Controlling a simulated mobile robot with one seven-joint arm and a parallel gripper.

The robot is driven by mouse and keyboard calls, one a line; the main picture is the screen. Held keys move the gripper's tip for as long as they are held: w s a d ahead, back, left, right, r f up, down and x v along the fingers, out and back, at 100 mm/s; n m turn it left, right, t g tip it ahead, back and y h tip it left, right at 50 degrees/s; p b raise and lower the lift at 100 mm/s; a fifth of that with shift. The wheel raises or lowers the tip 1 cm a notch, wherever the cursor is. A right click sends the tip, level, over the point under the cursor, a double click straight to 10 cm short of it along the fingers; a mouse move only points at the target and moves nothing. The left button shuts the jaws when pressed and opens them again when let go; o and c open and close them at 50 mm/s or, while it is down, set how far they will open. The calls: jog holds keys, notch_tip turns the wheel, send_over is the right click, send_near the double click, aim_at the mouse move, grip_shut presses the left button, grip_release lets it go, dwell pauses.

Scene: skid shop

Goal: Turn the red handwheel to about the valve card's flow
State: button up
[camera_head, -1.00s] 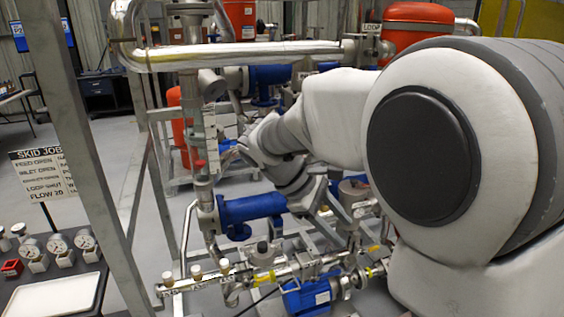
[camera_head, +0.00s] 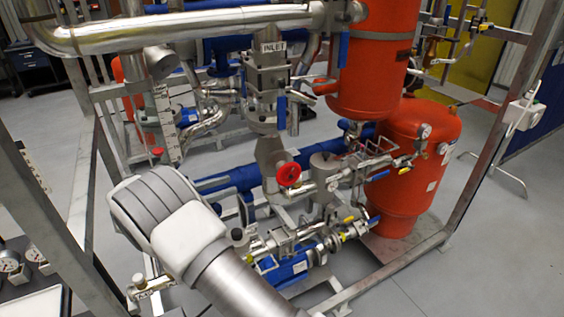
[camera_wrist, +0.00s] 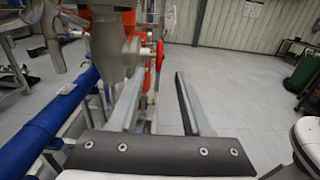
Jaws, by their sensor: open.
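The red handwheel (camera_head: 288,174) sits on the pipework in the middle of the skid in the head view. In the wrist view a thin red rim, likely the same handwheel (camera_wrist: 160,56), shows nearly edge-on by the left fingertip; I cannot tell if it touches. My gripper (camera_wrist: 163,76) is open, its two fingers apart with only floor between them. In the head view my arm hides the gripper. The job card is mostly hidden now; a sliver at the left edge is not readable.
Two orange-red tanks (camera_head: 405,170) stand right of the handwheel. A large silver pipe (camera_head: 190,27) crosses above, and a blue pipe (camera_wrist: 48,125) runs at left in the wrist view. Steel frame posts (camera_head: 497,120) bound the skid. Gauges (camera_head: 12,262) lie at lower left. Open floor lies right.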

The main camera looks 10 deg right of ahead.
aim_at(281, 168)
jog(key=p+x, duration=0.3)
jog(key=x, duration=1.4)
jog(key=shift+d+f, duration=0.1)
jog(key=shift+d, duration=0.1)
grip_shut()
